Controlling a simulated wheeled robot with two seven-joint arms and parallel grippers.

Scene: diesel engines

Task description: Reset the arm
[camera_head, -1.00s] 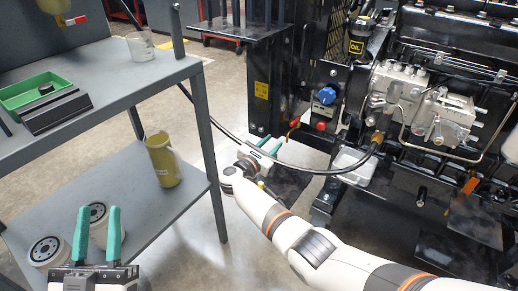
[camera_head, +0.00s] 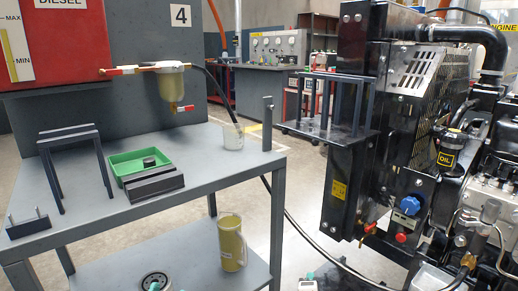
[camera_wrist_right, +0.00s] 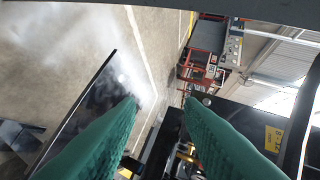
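My right gripper (camera_wrist_right: 162,104) shows in the right wrist view as two green ribbed fingers. They are spread apart with nothing held between them. In the head view only a small white and green part of it shows at the bottom edge (camera_head: 308,281); the rest of the right arm is out of frame. Of my left gripper only a teal fingertip (camera_head: 153,287) shows at the bottom edge of the head view, in front of an oil filter (camera_head: 156,280) on the lower shelf. Whether its fingers are apart is hidden.
A grey workbench (camera_head: 215,172) at the left carries a green tray (camera_head: 125,163), a clear beaker (camera_head: 233,137) and a black frame (camera_head: 75,142). A yellowish jug (camera_head: 232,245) stands on its lower shelf. The diesel engine (camera_head: 425,120) fills the right. Open floor lies between.

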